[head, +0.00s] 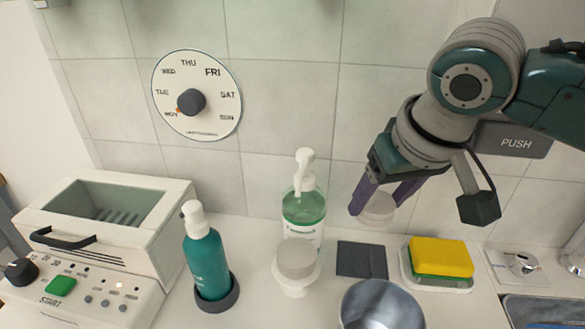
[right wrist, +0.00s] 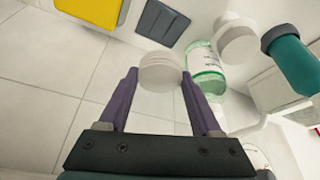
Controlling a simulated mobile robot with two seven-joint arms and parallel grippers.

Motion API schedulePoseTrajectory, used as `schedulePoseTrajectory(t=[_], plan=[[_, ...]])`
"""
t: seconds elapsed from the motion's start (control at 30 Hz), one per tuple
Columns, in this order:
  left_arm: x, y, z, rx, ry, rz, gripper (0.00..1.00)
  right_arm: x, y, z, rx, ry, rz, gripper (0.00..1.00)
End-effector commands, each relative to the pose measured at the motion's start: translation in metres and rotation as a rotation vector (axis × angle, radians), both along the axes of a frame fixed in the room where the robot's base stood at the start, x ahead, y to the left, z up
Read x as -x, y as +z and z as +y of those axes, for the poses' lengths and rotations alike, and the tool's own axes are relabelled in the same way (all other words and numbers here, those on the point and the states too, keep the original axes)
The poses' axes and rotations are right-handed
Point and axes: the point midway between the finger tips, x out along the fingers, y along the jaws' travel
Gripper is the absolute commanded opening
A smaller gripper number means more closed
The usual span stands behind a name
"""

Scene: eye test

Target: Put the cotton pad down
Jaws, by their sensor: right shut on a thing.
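My right gripper (head: 374,203) is shut on a cotton pad (head: 377,211), a round, thick white disc. It holds the pad in the air in front of the tiled wall, above the counter. In the right wrist view the cotton pad (right wrist: 161,73) sits between the two purple fingertips (right wrist: 159,78). Below it in the head view is a dark grey square mat (head: 361,260), bare, which also shows in the right wrist view (right wrist: 162,23). A similar round white stack (head: 296,257) rests on a small white stand (head: 297,287). My left gripper is not in view.
A clear green bottle with a white pump (head: 304,207) stands behind the white stand. A teal bottle (head: 207,262) stands in a dark holder. A metal bowl (head: 382,308) is in front. A yellow sponge (head: 441,254) lies on a white dish (head: 437,283). A toaster-like box (head: 160,230) is left.

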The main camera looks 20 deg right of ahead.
Motion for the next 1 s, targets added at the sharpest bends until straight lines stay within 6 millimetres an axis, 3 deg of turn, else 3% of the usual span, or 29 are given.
schedulePoseTrajectory(t=[0.1,0.37,0.57,1.0], plan=[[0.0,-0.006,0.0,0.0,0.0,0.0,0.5,0.001,-0.025,0.0,0.001,-0.002,0.002,0.13],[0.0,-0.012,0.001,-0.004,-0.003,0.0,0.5,0.001,-0.052,0.0,0.001,0.0,0.001,0.13],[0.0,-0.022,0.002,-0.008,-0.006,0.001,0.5,0.001,-0.087,0.0,0.001,0.0,0.001,0.13],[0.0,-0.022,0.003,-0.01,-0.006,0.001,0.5,-0.003,-0.094,-0.002,0.002,0.001,-0.002,0.13]])
